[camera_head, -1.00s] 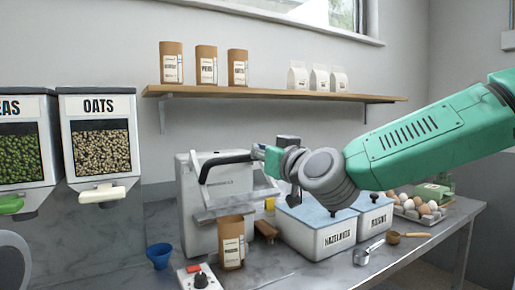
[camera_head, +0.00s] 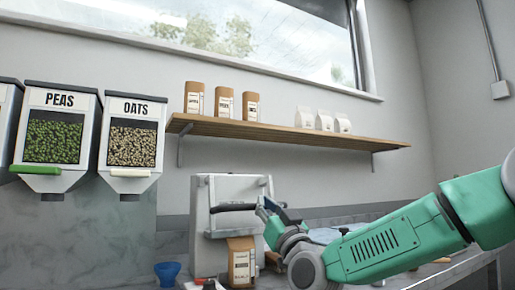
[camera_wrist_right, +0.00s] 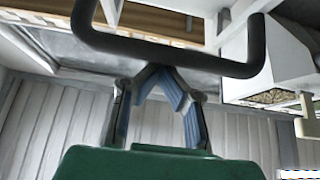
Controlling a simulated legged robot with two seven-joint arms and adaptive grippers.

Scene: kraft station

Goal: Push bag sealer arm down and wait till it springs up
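The bag sealer (camera_head: 202,222) is a pale box-shaped machine on the counter in the head view, left of my right gripper. Its black bar handle (camera_head: 232,207) sticks out at the front and looks about level. A brown paper bag (camera_head: 241,264) stands upright at its front. My right gripper (camera_head: 262,204) is at the right end of the handle. In the wrist view, the handle (camera_wrist_right: 165,58) crosses just past the tips of my right gripper (camera_wrist_right: 158,70). The fingers meet at the tips with nothing seen between them. Contact with the handle is unclear. My left gripper is not in view.
Peas (camera_head: 57,140) and oats (camera_head: 132,145) dispensers hang at the left. A wooden shelf (camera_head: 290,134) with bags runs above the sealer. A blue cup (camera_head: 167,272) stands left of the paper bag. My right arm hides much of the counter's right part.

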